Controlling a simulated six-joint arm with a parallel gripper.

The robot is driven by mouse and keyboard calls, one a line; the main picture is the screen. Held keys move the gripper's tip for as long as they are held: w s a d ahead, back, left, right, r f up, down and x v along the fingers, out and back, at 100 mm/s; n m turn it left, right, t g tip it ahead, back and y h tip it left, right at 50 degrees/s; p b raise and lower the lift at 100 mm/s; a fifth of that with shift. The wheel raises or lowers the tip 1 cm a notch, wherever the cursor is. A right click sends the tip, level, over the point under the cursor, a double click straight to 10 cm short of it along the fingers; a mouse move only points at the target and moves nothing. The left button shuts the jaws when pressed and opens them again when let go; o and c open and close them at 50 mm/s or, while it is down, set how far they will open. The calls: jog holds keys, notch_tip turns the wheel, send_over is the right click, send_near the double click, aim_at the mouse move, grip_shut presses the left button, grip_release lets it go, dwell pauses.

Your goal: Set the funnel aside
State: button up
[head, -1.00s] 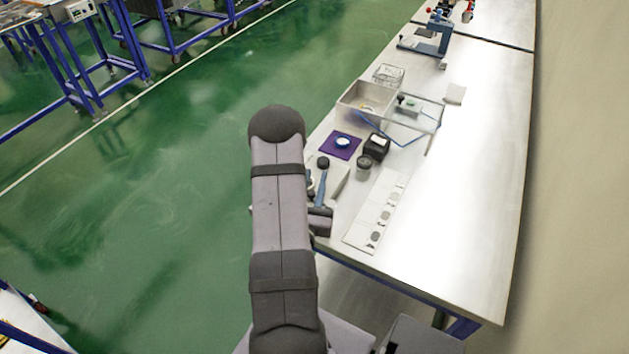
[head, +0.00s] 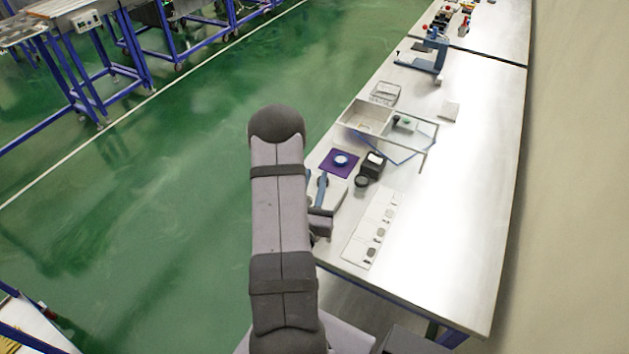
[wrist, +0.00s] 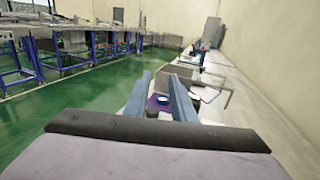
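My gripper (head: 321,190) is at the near left end of the bench, partly hidden behind my arm. In the wrist view its two blue fingers (wrist: 159,80) stand apart with nothing held between them. A purple mat (head: 327,166) lies on the bench beyond the gripper, with a small white and blue round piece (head: 341,160) on it. The piece also shows between the fingers in the wrist view (wrist: 161,98). A dark round jar (head: 361,182) stands to the right of the mat. I cannot tell which piece is the funnel.
A black box (head: 372,166) stands beside the jar. A white strip with dark marks (head: 371,230) lies nearer. Behind are an open bin (head: 366,117), a blue tube or frame (head: 400,161) and a blue press (head: 437,53). The bench's right side (head: 455,190) is clear.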

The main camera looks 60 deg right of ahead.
jog(key=shift+r+p, duration=0.45)
jog(key=shift+r, duration=0.35)
jog(key=w+a+f+n+g+y, duration=0.1)
jog(key=w+a+f+n+y, duration=0.1)
jog(key=w+a+f, duration=0.3)
jog(key=w+a+f+n+g+y, duration=0.1)
jog(key=w+a+n+g, duration=0.15)
jog(key=a, duration=0.45)
jog(key=s+a+f+m+g+h+b, duration=0.1)
jog(key=s+f+m+g+h+b, duration=0.2)
jog(key=s+m+b, duration=0.4)
jog(key=shift+s+a+f+m+h, duration=0.45)
jog(key=shift+f+m, duration=0.1)
jog(key=shift+m, duration=0.5)
jog(key=shift+d, duration=0.15)
